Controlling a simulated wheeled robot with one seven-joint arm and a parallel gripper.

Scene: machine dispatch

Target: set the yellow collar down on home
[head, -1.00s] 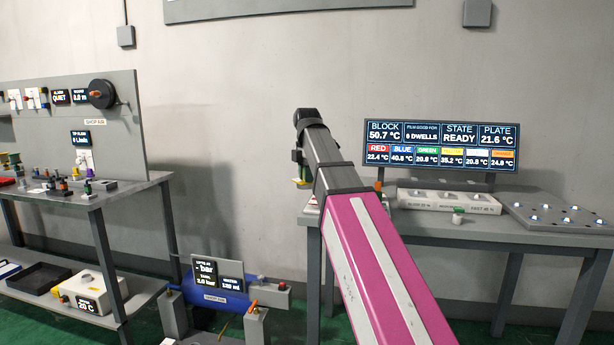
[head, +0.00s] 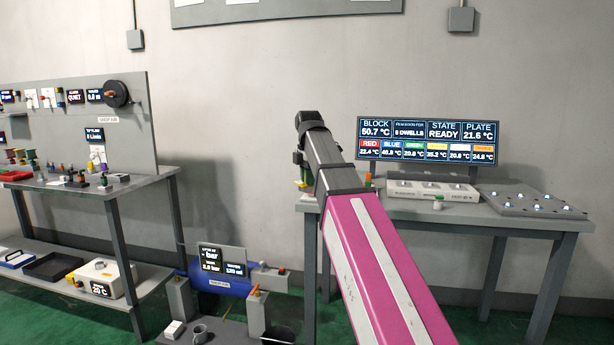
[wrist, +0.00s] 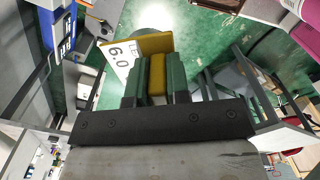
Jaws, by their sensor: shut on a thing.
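My gripper (wrist: 157,82) is shut on a yellow piece (wrist: 157,75), which I take to be part of the yellow collar. A yellow plate with a white label reading 6.0 (wrist: 122,58) shows just beyond the fingers. A grey round part beyond the plate is partly hidden. In the head view my arm reaches up and forward, and the gripper is mostly hidden behind its end, left of the right-hand table. No place marked home can be read in these frames.
The right-hand table (head: 400,213) bears a display (head: 430,140), a pale block (head: 415,190) and a grey plate (head: 530,203). A bench (head: 110,192) with several small parts stands at left. A blue tank (head: 222,282) sits low between them.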

